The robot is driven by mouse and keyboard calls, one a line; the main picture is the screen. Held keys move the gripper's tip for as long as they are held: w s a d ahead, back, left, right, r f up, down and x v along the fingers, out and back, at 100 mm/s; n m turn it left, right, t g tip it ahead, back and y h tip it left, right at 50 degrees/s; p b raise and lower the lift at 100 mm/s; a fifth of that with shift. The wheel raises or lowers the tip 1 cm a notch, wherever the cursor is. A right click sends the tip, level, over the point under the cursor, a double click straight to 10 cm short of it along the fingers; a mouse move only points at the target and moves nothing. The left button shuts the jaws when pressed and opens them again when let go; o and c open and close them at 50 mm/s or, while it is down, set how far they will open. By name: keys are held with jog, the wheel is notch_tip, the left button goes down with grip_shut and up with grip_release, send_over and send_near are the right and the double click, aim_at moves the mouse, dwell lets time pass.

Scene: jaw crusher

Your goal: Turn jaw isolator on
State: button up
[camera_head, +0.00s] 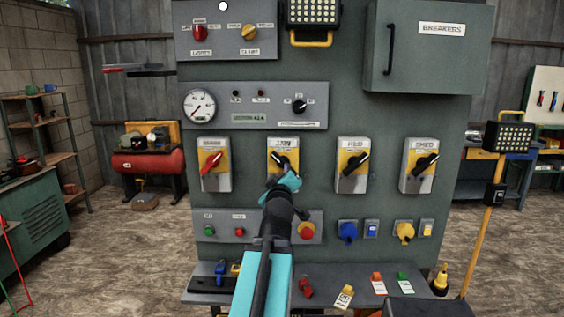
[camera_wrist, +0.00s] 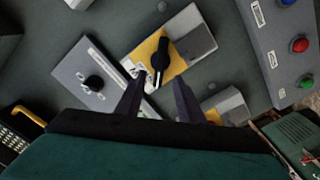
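The jaw isolator (camera_head: 276,178) is a grey box with a yellow plate on the panel, second from left in a row of isolators. In the wrist view my gripper (camera_wrist: 158,80) is open, with one finger each side of the handle's lower end. I cannot tell whether the fingers touch it.
A red-handled isolator (camera_head: 211,165) is to the left; black-handled ones (camera_head: 353,164) (camera_head: 420,164) are to the right. A red push button (camera_head: 306,231) sits below. A shelf with tags and padlocks (camera_head: 325,299) juts out at the bottom.

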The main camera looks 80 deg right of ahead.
aim_at(282, 164)
jog(key=shift+d+r+p, duration=0.1)
jog(key=shift+d+p, duration=0.1)
jog(key=shift+p, duration=0.3)
jog(key=shift+w+d+p, duration=0.15)
jog(key=shift+d+p, duration=0.2)
jog(key=shift+d, duration=1)
jog(key=shift+w+d+p, duration=0.2)
jog(key=shift+d+p, duration=0.15)
jog(key=shift+d, duration=1)
jog(key=shift+w+d+p, duration=0.15)
jog(key=shift+d+p, duration=0.2)
jog(key=shift+d, duration=1)
jog(key=shift+c, duration=0.4)
grip_shut()
